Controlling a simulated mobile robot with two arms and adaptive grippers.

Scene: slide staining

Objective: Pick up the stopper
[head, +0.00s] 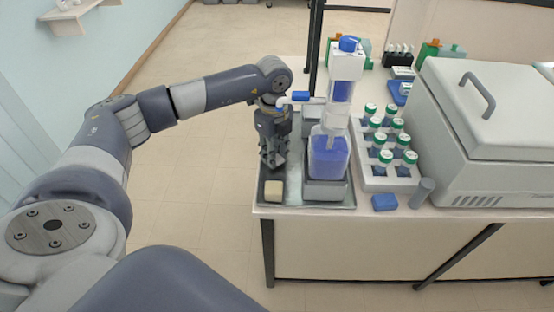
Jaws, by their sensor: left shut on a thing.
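My left gripper (272,160) points down over the left part of the grey tray (345,204), beside the dispenser. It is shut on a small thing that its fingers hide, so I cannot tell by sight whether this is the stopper. A cream block (274,190) lies on the tray just below and in front of the fingertips. The dispenser has a blue-filled bottle (329,158), a clear upright column (345,65) with a blue cap (349,44), and a blue-tipped side spout (294,98) close to my left wrist. My right gripper is out of view.
A white rack of green-capped bottles (363,182) stands right of the dispenser. A blue block (384,202) and a grey cylinder (422,192) lie near the table's front edge. A large pale lidded machine (480,120) fills the right side. Open floor lies left of the table.

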